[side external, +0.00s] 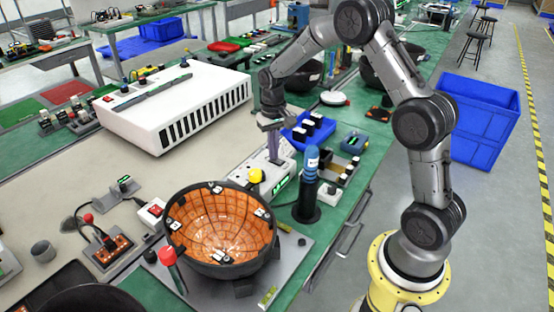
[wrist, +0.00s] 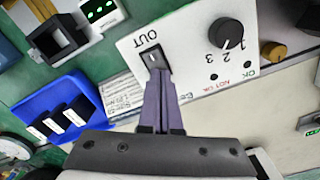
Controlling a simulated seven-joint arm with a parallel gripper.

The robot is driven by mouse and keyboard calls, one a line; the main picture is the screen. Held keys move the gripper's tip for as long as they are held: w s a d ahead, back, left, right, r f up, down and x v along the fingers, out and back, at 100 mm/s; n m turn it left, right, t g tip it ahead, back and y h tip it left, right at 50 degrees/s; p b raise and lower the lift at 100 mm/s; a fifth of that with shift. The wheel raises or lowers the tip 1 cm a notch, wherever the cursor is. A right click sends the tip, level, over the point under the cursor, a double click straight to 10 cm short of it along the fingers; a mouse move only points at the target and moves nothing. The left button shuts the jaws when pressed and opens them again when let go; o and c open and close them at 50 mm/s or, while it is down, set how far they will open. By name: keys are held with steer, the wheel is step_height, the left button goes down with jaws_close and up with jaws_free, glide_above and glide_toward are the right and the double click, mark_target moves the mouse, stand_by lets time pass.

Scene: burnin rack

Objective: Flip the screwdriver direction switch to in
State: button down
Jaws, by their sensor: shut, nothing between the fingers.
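The white screwdriver control box (side external: 244,183) lies on the bench below my gripper (side external: 274,158). In the wrist view its white panel (wrist: 195,52) carries a black rocker switch (wrist: 152,57) with the word OUT printed beside its upper end. An IN label is not visible; my fingers cover the area below the switch. My gripper (wrist: 156,72) is shut and empty, its purple fingertips at the lower end of the switch. I cannot tell whether they touch it. A blue screwdriver (side external: 311,165) stands upright in a black holder to the right of the box.
A black knob (wrist: 226,33) marked 1, 2, 3 sits on the same panel. A blue bin (wrist: 62,115) with black-and-white parts is beside the box. A black bowl with an orange lining (side external: 215,225) stands in front, and a large white unit (side external: 165,95) behind left.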

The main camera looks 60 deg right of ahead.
steer(key=shift+f, duration=0.15)
steer(key=shift+r, duration=3.55)
steer(key=shift+a, duration=0.1)
